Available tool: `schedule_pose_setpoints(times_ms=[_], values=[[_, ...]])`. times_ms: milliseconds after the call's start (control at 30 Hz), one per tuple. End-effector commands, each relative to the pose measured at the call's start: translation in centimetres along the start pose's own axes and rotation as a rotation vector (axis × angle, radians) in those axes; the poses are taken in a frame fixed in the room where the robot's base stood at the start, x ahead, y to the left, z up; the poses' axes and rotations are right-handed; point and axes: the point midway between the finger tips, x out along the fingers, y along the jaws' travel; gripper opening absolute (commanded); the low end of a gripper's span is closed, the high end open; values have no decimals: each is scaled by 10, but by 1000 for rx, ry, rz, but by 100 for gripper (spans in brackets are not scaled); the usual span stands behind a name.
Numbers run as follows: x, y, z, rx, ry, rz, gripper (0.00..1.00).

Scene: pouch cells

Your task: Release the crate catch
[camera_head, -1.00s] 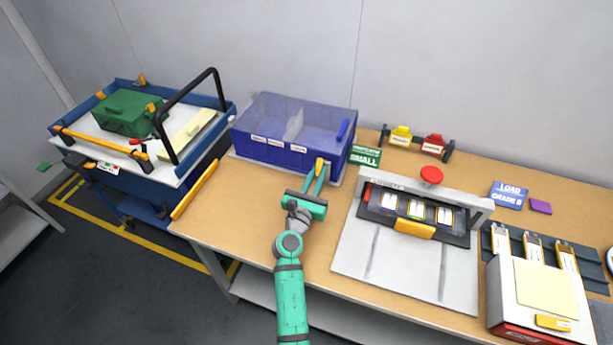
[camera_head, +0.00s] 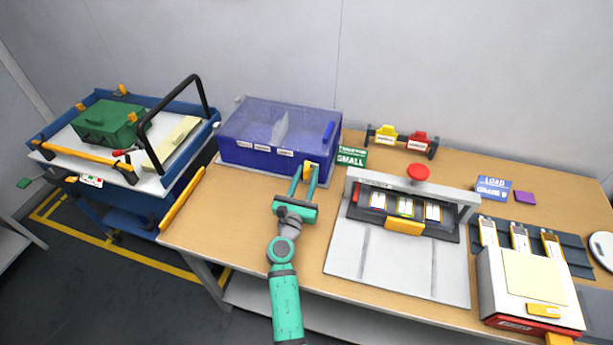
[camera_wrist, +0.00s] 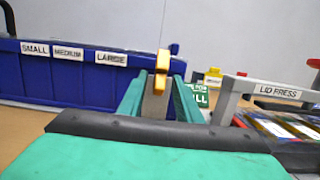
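The blue crate (camera_head: 250,155) stands at the table's back left, with a see-through cover and a divider inside. Its labels SMALL, MEDIUM and LARGE show in the wrist view (camera_wrist: 92,78). The yellow catch (camera_head: 309,168) is at the crate's front right; it stands upright in the wrist view (camera_wrist: 161,72). My gripper (camera_head: 304,178) is at the crate's front right corner. Its two green fingers are apart, one on each side of the catch, with visible gaps in the wrist view (camera_wrist: 158,98). Whether the fingertips touch the crate is hard to tell.
The lid press (camera_head: 410,190) stands right of my gripper, with a green SMALL sign (camera_head: 351,157) behind. A blue cart (camera_head: 160,205) with a green box (camera_head: 108,122) and a black handle is at the left. Bare table lies left of my arm.

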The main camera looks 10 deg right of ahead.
Motion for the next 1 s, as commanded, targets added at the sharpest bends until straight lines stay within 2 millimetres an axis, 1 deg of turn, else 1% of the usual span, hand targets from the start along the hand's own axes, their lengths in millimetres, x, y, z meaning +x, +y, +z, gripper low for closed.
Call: schedule_pose_setpoints(times_ms=[167, 400, 600, 700, 800, 1000], values=[[-17, 1, -1, -1, 1, 3, 31], [-62, 1, -1, -3, 2, 3, 31], [-92, 1, -1, -1, 1, 3, 31], [-102, 0, -1, -2, 1, 1, 31], [-106, 0, 0, 0, 0, 0, 31], [-108, 0, 0, 0, 0, 0, 31]])
